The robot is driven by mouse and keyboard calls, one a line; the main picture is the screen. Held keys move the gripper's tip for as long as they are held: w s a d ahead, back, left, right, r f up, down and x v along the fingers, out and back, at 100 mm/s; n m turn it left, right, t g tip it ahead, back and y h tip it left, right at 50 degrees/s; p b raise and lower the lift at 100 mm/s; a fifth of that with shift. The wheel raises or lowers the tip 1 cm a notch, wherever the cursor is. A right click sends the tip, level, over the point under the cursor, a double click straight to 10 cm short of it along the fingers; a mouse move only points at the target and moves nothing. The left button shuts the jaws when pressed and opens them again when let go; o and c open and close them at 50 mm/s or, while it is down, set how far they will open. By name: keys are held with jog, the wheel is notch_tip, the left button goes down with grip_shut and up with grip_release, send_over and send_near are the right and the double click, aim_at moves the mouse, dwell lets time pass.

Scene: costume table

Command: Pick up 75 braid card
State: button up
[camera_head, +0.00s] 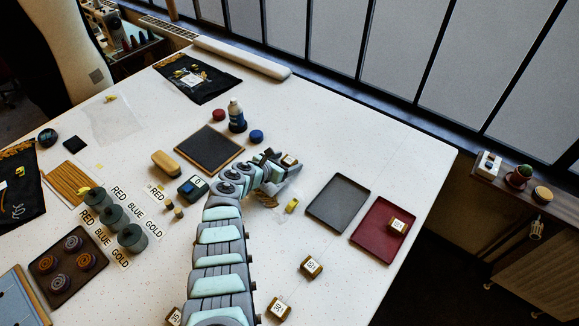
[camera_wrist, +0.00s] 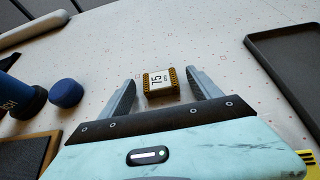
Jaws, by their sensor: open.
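The 75 braid card (camera_wrist: 160,82) is a small block with a white face reading 75 and brown-gold braided sides. In the wrist view it lies on the white table between the two fingertips of my gripper (camera_wrist: 160,92), with a gap on each side. My gripper is open and holds nothing. In the head view my gripper (camera_head: 282,162) is over the middle of the table, right of the dark square board, and the card (camera_head: 290,159) shows at its fingertips, partly hidden.
A grey tray (camera_head: 338,203) and a red tray (camera_head: 379,230) bearing a similar card (camera_head: 397,226) lie to the right. More cards (camera_head: 311,267) lie near the front. A blue bottle (camera_wrist: 20,95) and blue cap (camera_wrist: 66,92) stand left of my gripper. Table beyond the card is clear.

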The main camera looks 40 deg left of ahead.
jog(key=shift+w, duration=0.2)
jog(key=c, duration=1.4)
jog(key=shift+r, duration=0.1)
